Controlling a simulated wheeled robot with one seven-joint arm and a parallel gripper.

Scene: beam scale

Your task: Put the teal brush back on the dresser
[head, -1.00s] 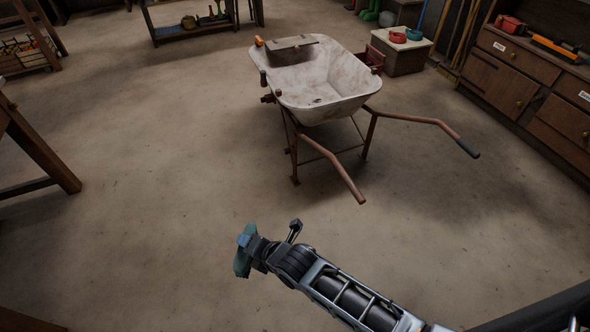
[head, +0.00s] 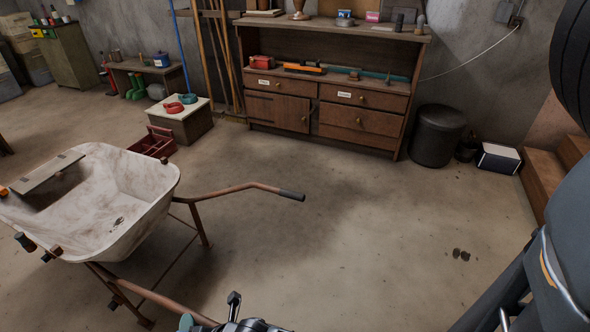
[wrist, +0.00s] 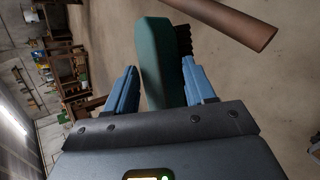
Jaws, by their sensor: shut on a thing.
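The teal brush (wrist: 160,65) is between the two blue fingers of my gripper (wrist: 160,88) in the wrist view. My gripper is shut on it, and dark bristles show at its right side. In the head view only a small teal piece of the brush (head: 186,322) shows at the bottom edge, beside my wrist. The dresser (head: 362,122) is brown wood with labelled drawers and stands against the back wall, well away from my gripper. Its ledge holds a red object (head: 261,62), an orange and black tool (head: 303,68) and a long teal object (head: 385,77).
A wheelbarrow (head: 120,205) stands at the left, its handle (head: 270,189) reaching toward the middle. A dark bin (head: 437,136) and a white-topped box (head: 498,158) stand right of the dresser. A red crate (head: 153,143) is to its left. Floor before the dresser is clear.

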